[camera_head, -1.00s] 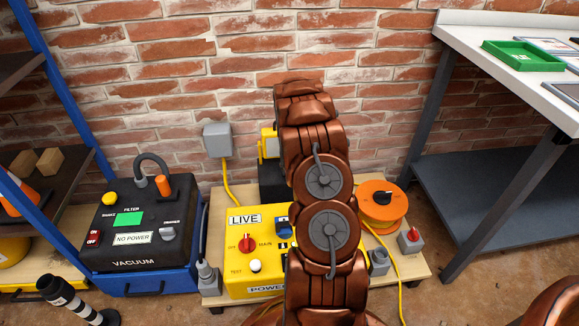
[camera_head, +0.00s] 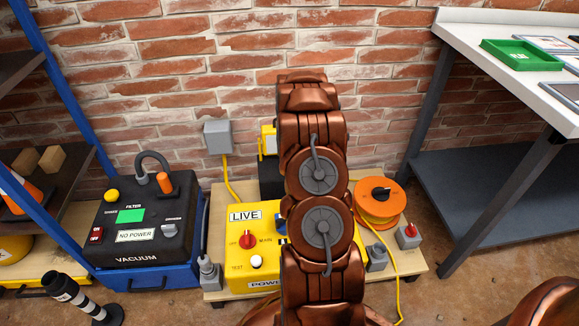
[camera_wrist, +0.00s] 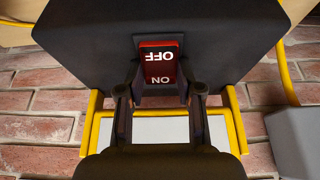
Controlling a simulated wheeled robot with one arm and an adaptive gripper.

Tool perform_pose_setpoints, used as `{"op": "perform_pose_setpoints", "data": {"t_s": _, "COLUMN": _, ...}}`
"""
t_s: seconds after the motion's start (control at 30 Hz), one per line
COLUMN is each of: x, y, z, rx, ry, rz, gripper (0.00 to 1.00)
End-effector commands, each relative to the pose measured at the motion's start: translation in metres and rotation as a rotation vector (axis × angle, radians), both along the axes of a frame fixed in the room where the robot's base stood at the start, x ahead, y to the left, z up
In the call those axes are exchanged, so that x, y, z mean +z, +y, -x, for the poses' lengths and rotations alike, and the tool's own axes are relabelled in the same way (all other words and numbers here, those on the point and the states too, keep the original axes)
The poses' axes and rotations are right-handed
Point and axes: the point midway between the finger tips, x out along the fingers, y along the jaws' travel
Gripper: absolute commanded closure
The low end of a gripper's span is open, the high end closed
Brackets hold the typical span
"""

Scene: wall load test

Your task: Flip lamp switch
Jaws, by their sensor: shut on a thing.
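The lamp (camera_wrist: 85,45) fills the upper wrist view as a dark housing in a yellow frame. Its red rocker switch (camera_wrist: 158,62) is marked OFF and ON, with the lettering upside down in the picture. My gripper (camera_wrist: 160,92) has one dark finger on each side of the switch, shut on it or its dark surround; the exact contact is hard to see.
A yellow power box (camera_head: 240,270) labelled LIVE stands below, beside an orange cable reel (camera_head: 379,203). A black and blue vacuum (camera_head: 135,255) labelled NO POWER is at left. A grey wall box (camera_head: 217,137) and the brick wall are close behind. A workbench (camera_head: 470,40) stands right.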

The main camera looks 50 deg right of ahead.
Motion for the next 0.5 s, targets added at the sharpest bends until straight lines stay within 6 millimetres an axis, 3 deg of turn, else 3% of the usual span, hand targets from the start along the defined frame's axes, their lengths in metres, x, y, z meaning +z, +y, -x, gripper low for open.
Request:
{"op": "perform_pose_setpoints", "data": {"t_s": 0.07, "x": 0.0002, "y": -0.0019, "z": 0.0030, "rx": -0.004, "ry": 0.001, "rz": -0.002, "gripper": 1.00}}
{"op": "perform_pose_setpoints", "data": {"t_s": 0.1, "x": 0.0002, "y": -0.0019, "z": 0.0029, "rx": -0.004, "ry": 0.002, "rz": -0.002, "gripper": 0.61}}
{"op": "perform_pose_setpoints", "data": {"t_s": 0.3, "x": 0.0001, "y": 0.0002, "z": 0.0010, "rx": -0.001, "ry": 0.002, "rz": -0.002, "gripper": 0.40}}
{"op": "perform_pose_setpoints", "data": {"t_s": 0.5, "x": -0.0001, "y": 0.0006, "z": 0.0004, "rx": 0.000, "ry": 0.002, "rz": -0.003, "gripper": 0.40}}
